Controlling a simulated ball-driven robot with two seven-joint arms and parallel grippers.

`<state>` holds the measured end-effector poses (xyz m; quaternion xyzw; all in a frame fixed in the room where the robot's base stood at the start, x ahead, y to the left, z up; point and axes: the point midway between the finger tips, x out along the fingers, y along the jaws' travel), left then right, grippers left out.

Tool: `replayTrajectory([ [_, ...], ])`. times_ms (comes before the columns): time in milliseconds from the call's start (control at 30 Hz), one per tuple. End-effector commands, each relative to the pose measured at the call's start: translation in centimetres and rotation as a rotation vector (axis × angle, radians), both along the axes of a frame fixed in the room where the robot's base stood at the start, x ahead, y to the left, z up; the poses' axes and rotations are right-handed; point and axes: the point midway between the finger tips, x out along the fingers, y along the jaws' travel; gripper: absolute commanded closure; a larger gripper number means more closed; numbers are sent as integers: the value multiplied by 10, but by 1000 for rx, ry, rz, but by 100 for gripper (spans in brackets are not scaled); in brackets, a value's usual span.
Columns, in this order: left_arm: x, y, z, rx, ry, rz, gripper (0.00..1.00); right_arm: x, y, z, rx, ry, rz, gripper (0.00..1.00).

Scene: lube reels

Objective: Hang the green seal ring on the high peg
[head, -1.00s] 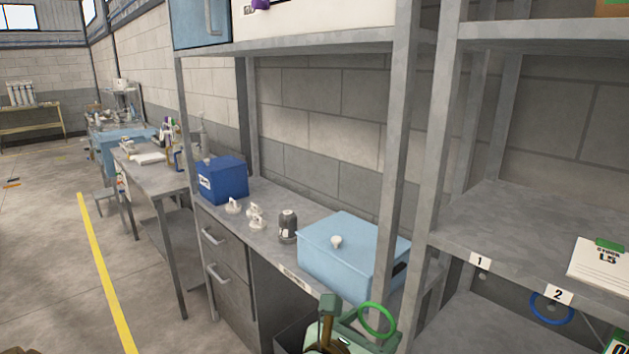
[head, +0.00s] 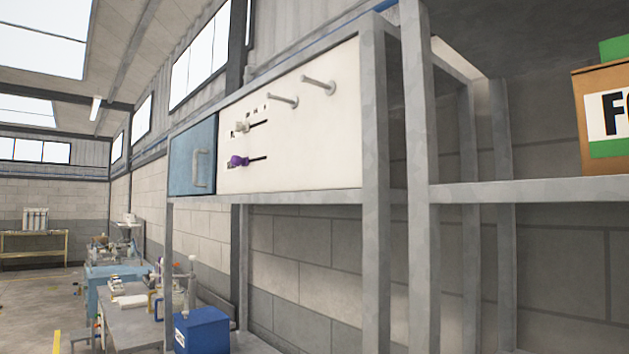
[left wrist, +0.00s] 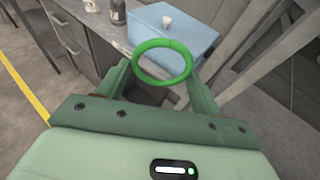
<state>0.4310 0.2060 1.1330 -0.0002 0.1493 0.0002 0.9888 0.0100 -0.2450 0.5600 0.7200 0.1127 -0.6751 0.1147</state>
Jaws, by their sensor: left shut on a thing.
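The green seal ring (left wrist: 163,43) shows in the left wrist view. My left gripper (left wrist: 160,80) is shut on its near side, and the rest of the ring stands out beyond the fingers. In the head view, two pale pegs stick out of the white panel: the higher peg (head: 318,85) at the upper right, and a lower peg (head: 283,99) to its left. Both pegs look bare. Neither gripper shows in the head view now, so the ring's distance from the pegs cannot be told there.
The white panel (head: 310,150) also carries a purple knob (head: 238,161) and a pale knob (head: 242,127) on slots. A blue cabinet door (head: 192,158) adjoins it. Grey shelf posts (head: 422,200) stand to the right. A light blue box (left wrist: 185,32) sits on the bench beyond the ring.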

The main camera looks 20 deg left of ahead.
Motion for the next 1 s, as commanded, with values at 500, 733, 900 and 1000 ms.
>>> replayTrajectory([
  [500,0,0,0,0,0,0,56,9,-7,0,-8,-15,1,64],
  [733,0,0,0,0,0,0,56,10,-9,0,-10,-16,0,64],
  [900,2,0,9,-1,-3,-1,56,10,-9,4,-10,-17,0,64],
  [1000,8,1,37,-2,-10,1,56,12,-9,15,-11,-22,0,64],
])
